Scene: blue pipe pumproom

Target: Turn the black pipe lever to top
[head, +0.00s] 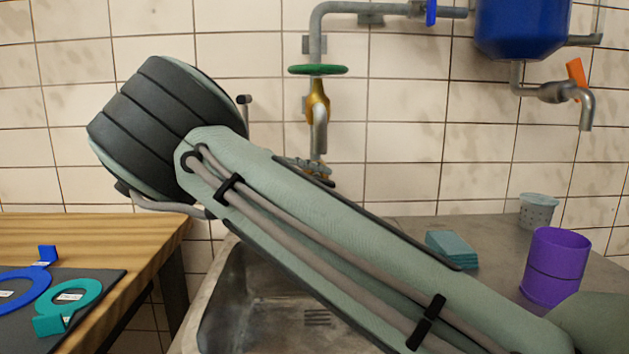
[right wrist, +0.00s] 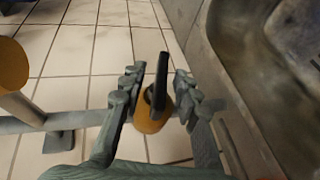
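The black lever (right wrist: 160,82) sits on an orange-yellow valve body (right wrist: 152,112) on a grey pipe. In the right wrist view it points toward the top of the picture. My right gripper (right wrist: 157,97) is open, with one ribbed finger on each side of the lever. The lever is nearer the right-hand finger; I cannot tell whether they touch. My left gripper is not in view.
A green handwheel (head: 318,70) and gold valve (head: 317,103) are on the pipe above. A metal sink (head: 270,310) lies below my forearm. A purple cup (head: 556,268) and teal cloth stack (head: 452,248) stand right. A wooden table (head: 120,235) is left.

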